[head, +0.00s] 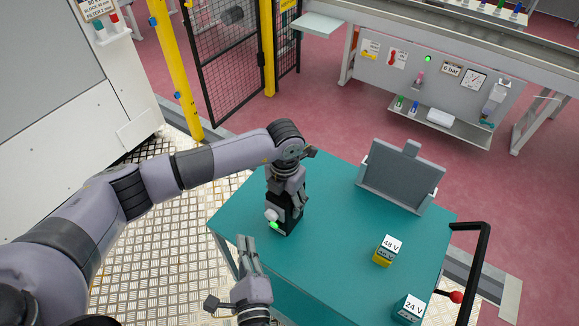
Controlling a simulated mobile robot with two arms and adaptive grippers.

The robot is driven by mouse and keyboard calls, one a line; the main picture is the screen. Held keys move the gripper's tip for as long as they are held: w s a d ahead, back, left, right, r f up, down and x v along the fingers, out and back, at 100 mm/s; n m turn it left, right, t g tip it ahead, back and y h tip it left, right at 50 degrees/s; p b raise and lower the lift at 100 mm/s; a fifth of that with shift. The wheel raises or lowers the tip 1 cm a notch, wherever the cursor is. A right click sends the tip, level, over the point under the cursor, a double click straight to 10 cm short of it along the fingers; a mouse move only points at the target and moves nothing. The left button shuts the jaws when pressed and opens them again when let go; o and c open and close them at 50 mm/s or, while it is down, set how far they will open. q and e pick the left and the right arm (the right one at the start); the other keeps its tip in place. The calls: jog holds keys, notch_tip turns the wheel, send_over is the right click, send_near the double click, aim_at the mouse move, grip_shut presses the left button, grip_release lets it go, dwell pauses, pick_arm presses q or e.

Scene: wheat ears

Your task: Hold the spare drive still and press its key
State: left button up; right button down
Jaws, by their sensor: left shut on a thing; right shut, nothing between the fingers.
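The spare drive (292,222) is a black upright box on the teal table. Its front carries a pale knob-like part and a lit green spot (274,225). My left gripper (285,194) comes down from above and is shut on the drive's upper part, hiding its top. My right gripper (246,243) is shut and empty near the table's left front edge, in front of the drive and apart from it. I cannot make out clearly which part of the front is the key.
On the teal table (330,250) stand a grey panel (402,175) at the back right, a yellow-and-white 48 V block (386,250) and a teal 24 V block (409,308). A black handle (484,260) rises at the right edge. The table's middle is clear.

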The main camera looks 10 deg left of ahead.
pick_arm(q)
jog(key=shift+s+a+f, duration=0.1)
jog(key=shift+s+f, duration=0.15)
jog(key=o, duration=1.9)
jog(key=shift+w+r, duration=0.1)
jog(key=shift+w, duration=0.1)
jog(key=shift+r, duration=0.15)
notch_tip(320, 180, up, 12)
jog(key=shift+f, duration=0.1)
